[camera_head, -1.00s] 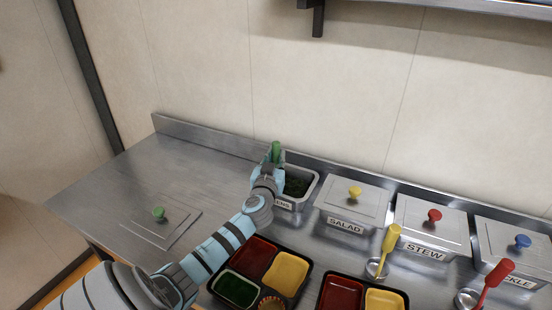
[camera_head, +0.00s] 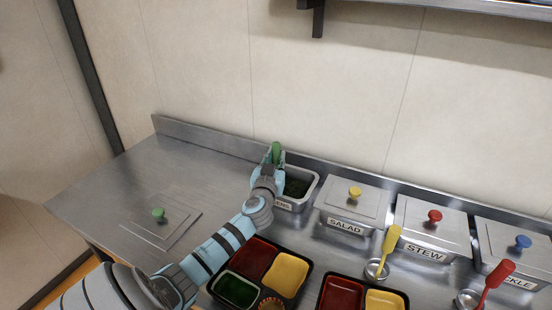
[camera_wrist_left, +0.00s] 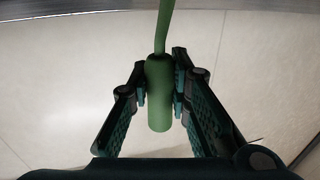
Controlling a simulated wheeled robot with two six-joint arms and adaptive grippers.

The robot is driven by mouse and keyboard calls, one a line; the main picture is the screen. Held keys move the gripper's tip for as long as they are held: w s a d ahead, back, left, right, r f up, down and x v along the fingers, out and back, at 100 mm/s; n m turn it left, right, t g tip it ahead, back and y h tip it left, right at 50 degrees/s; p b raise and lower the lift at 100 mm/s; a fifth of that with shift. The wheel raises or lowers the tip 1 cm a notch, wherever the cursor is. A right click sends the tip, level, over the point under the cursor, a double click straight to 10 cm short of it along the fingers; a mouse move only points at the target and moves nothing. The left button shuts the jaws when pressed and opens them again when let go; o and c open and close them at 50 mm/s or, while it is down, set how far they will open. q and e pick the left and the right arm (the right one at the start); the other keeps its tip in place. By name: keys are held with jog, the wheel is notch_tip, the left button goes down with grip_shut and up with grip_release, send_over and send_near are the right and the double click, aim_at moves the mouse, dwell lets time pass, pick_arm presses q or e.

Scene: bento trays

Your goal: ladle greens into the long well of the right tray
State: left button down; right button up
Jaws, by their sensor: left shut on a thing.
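My left gripper (camera_head: 272,160) is shut on the green ladle handle (camera_head: 276,149), which stands roughly upright at the greens bin (camera_head: 309,188). In the left wrist view the green handle (camera_wrist_left: 159,95) sits between the two fingers; the ladle's bowl is not visible. The greens bin is open, with dark greens (camera_head: 295,187) inside; my gripper and forearm cover its left side and part of its label. The right tray (camera_head: 364,300) shows a red and a yellow well at the bottom edge; the rest is cut off. My right gripper is not in view.
The left tray (camera_head: 310,270) lies under my forearm. Lidded bins of salad (camera_head: 345,226), stew (camera_head: 428,252) and pickle stand to the right. A yellow ladle (camera_head: 391,238) and a red ladle (camera_head: 497,272) stand in front. A green-knobbed lid (camera_head: 160,228) lies at left; counter around it is clear.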

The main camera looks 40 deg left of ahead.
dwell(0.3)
pick_arm(q)
notch_tip(320, 180, up, 10)
jog(key=p, duration=0.8)
jog(key=shift+r, duration=0.15)
